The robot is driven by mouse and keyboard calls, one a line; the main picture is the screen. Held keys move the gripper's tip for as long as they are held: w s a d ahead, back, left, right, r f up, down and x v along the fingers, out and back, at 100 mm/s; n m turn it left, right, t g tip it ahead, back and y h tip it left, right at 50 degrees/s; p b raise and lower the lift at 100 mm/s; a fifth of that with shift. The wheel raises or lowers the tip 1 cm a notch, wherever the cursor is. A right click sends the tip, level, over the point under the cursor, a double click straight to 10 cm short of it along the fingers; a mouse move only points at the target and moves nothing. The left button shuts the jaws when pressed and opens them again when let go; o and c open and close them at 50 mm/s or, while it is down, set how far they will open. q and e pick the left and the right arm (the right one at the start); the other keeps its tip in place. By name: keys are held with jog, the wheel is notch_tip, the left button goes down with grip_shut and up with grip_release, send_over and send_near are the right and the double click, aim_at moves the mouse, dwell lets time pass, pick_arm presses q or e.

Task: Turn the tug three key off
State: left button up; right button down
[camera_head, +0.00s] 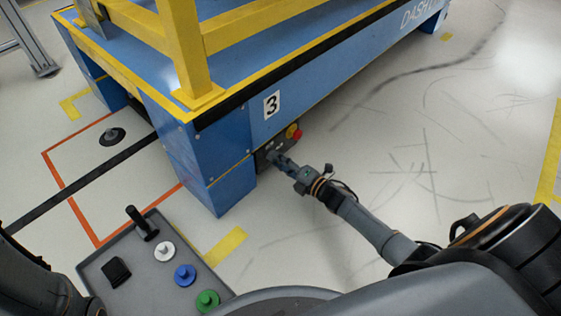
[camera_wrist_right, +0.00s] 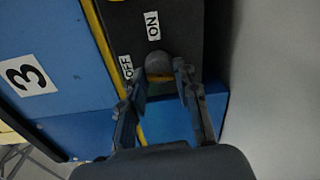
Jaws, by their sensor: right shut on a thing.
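The blue tug (camera_head: 215,150) bears a number 3 label (camera_head: 271,104); the label also shows in the right wrist view (camera_wrist_right: 30,76). A dark key panel (camera_head: 265,157) sits low on its side. In the right wrist view, the panel carries an ON label (camera_wrist_right: 152,26) and an OFF label (camera_wrist_right: 127,67) beside a grey rounded key (camera_wrist_right: 159,62). My right gripper (camera_head: 277,159) is at the panel, its fingers shut on the key, one on each side. The fingertips hide part of the key, and its exact angle is hard to tell. My left gripper is not in view.
A red button (camera_head: 292,132) on a yellow base sits on the panel, close to my right gripper. A grey tray (camera_head: 137,262) with black, white, blue and green pieces is at the lower left. Yellow rails (camera_head: 185,45) stand on the tug. The floor at right is clear.

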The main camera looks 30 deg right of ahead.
jog(key=shift+n, duration=0.6)
jog(key=c, duration=1)
grip_release()
jog(key=shift+s, duration=0.1)
jog(key=v, duration=1.2)
jog(key=shift+a, duration=0.1)
